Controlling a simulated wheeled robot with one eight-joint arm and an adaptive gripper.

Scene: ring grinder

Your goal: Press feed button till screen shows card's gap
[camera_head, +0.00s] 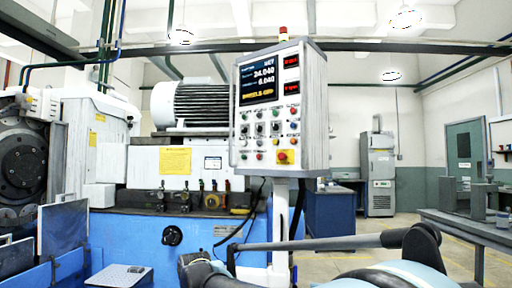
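The control panel (281,110) is a white box on a post in the middle, above the blue machine. Its dark screen (262,81) shows small figures that look like 24.040 and 6.040, with a yellow line below that seems to read "WHEELS OFF". Several small coloured buttons and knobs (268,128) sit in rows under the screen; their labels are too small to read, so I cannot tell which is the feed button. A white card (213,163) is on the machine left of the panel; its writing is unreadable. I cannot make out my gripper; parts of my arm show at the bottom.
Two small red displays (291,60) and a red emergency knob (283,157) on yellow are on the panel. A yellow notice (175,160) is on the machine beneath a grey motor (190,104). A workbench (470,222) stands at right. Open floor lies behind the panel.

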